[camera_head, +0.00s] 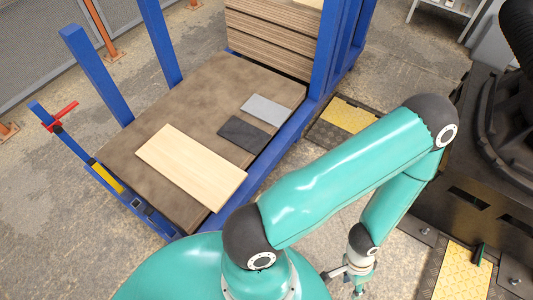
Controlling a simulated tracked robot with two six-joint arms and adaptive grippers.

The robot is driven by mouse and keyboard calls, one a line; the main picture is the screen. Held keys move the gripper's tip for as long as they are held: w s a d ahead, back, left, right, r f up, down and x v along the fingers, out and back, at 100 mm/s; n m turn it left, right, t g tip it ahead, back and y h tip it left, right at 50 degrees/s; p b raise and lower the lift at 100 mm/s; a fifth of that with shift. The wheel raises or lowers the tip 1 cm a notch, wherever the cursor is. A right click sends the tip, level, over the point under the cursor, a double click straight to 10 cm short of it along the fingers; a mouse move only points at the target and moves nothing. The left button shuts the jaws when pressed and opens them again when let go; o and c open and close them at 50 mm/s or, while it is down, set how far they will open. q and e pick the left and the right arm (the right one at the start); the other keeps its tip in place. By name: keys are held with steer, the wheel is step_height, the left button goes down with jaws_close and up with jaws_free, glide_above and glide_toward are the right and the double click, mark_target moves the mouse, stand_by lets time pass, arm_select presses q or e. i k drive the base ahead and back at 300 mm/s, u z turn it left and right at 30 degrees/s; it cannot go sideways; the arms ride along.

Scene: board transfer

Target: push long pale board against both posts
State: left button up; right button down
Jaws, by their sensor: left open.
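The long pale board (190,167) lies flat on the brown deck (180,90) of a blue-framed cart, slanting from upper left to lower right. Two tall blue posts stand along the deck's far left side, one nearer (97,75) and one farther (160,45). Bare deck shows between the board and both posts. My left gripper (343,284) hangs low at the bottom of the view, right of the cart and apart from the board. It is open and looks empty; my arm partly hides the space beside it. My right gripper does not show.
A dark board (243,134) and a grey board (267,109) lie right of the pale one. A stack of brown boards (268,40) stands at the back. A short blue post with a red handle (60,118) is at the left corner. Blue rails edge the deck.

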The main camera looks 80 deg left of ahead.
mark_target(212, 180)
steer(key=z, duration=0.15)
steer(key=i, duration=1.35)
steer(key=u, duration=1.95)
steer(key=i, duration=0.2)
steer(key=u, duration=1.1)
steer(key=i, duration=0.15)
steer(key=u, duration=2.1)
steer(key=i, duration=1.1)
steer(key=z, duration=0.55)
